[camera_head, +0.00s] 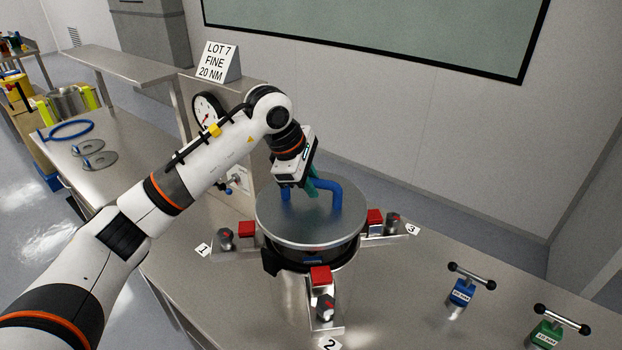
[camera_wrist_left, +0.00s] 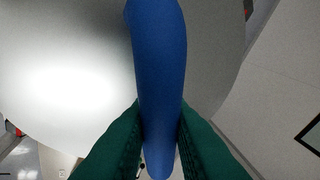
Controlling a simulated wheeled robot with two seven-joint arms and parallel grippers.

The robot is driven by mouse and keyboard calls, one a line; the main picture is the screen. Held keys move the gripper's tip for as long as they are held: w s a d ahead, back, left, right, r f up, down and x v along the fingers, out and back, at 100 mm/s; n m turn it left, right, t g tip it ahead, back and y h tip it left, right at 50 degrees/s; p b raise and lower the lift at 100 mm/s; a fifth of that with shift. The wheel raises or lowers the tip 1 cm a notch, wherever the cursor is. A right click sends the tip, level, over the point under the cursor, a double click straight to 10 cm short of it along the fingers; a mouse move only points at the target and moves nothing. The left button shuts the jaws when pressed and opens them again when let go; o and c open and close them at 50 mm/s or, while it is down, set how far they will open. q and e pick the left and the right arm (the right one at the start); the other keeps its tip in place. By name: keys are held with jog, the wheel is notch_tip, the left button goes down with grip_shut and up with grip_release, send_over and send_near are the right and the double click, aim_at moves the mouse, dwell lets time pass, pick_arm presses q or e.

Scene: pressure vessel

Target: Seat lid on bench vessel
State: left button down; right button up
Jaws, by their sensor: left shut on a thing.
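The round grey metal lid (camera_head: 300,222) with a blue handle (camera_head: 334,198) lies over the top of the steel bench vessel (camera_head: 300,285). A dark band shows between the lid and the vessel wall, and I cannot tell whether the lid is fully down. My left gripper (camera_head: 312,188) is shut on the blue handle. In the left wrist view the green fingers (camera_wrist_left: 160,145) press on both sides of the handle (camera_wrist_left: 158,70), with the lid (camera_wrist_left: 70,75) behind it. My right gripper is not in view.
Clamps with red blocks stand around the vessel at labels 1 (camera_head: 203,249), 2 (camera_head: 329,344) and 3 (camera_head: 412,228). A blue T-handle tool (camera_head: 463,291) and a green one (camera_head: 546,333) stand at right. A gauge (camera_head: 207,110) and a "LOT 7 FINE 20 NM" sign (camera_head: 217,62) are behind.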

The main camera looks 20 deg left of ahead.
aim_at(310, 202)
pick_arm(q)
jog(key=shift+w+d+f+b, duration=0.1)
jog(key=shift+f+b, duration=0.2)
jog(key=shift+f, duration=0.6)
jog(key=shift+f+b, duration=0.75)
jog(key=shift+f, duration=0.2)
jog(key=shift+f+b, duration=0.85)
jog(key=shift+f, duration=0.1)
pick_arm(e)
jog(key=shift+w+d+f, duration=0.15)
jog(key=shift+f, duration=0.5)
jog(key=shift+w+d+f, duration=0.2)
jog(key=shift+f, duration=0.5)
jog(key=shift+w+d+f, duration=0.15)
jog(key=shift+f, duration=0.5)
pick_arm(q)
jog(key=shift+f, duration=0.15)
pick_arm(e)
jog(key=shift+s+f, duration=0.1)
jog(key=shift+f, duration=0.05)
